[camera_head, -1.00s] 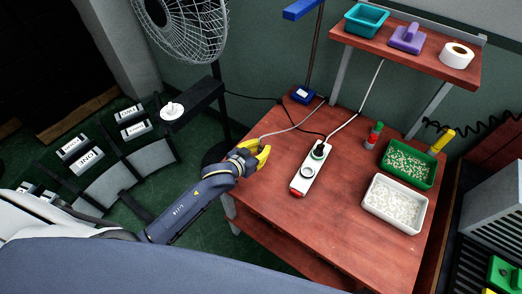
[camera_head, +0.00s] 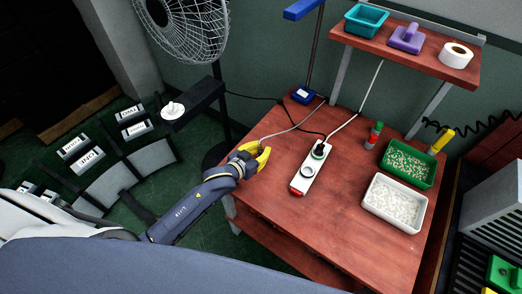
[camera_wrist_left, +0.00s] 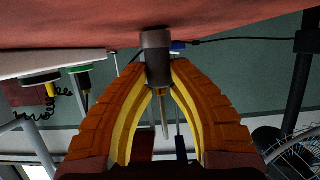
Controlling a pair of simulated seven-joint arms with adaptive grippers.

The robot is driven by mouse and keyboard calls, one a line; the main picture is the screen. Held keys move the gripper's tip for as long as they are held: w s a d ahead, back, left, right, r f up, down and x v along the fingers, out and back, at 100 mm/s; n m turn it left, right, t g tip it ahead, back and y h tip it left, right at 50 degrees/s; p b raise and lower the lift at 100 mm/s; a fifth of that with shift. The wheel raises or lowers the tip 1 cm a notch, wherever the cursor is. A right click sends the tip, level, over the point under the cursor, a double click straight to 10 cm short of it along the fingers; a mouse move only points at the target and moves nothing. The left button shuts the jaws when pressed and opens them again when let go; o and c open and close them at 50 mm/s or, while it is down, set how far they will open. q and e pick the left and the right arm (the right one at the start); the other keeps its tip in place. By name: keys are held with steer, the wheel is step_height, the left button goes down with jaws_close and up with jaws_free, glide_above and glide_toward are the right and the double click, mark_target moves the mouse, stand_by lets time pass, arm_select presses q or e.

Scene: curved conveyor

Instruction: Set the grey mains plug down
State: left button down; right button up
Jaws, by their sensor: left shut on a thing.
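My left gripper (camera_head: 258,157) is at the left edge of the red-brown table (camera_head: 270,205), low over its top. In the left wrist view its orange-yellow fingers (camera_wrist_left: 158,72) are shut on the grey mains plug (camera_wrist_left: 157,50), a dark grey cylinder with a lighter end. The plug's head reaches to the table surface in that view; I cannot tell whether it touches. In the head view the fingers hide most of the plug, and a grey cable (camera_head: 292,128) runs from there to the back of the table. My right gripper is not in view.
A white power strip (camera_head: 309,176) with a black plug (camera_head: 320,150) and red end lies right of the gripper. A green tray (camera_head: 431,172), a white tray (camera_head: 393,222) and small bottles (camera_head: 373,135) stand farther right. The front middle of the table is clear. A fan (camera_head: 185,25) stands behind left.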

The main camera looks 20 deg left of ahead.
arm_select(q)
steer(key=c, duration=1.3)
jaws_free()
steer(key=shift+s+d+f, duration=0.1)
steer(key=shift+s+f, duration=0.05)
steer(key=shift+f, duration=0.3)
steer(key=shift+s+d+f, duration=0.1)
steer(key=shift+s+f, duration=0.05)
steer(key=shift+f, duration=0.25)
steer(key=shift+r+g, duration=0.1)
steer(key=shift+g, duration=0.2)
steer(key=shift+w+r, duration=0.15)
steer(key=shift+r, duration=0.1)
steer(key=v, duration=1.2)
steer(key=shift+w+a+r, duration=0.1)
steer(key=shift+a+r, duration=0.05)
steer(key=shift+r, duration=0.2)
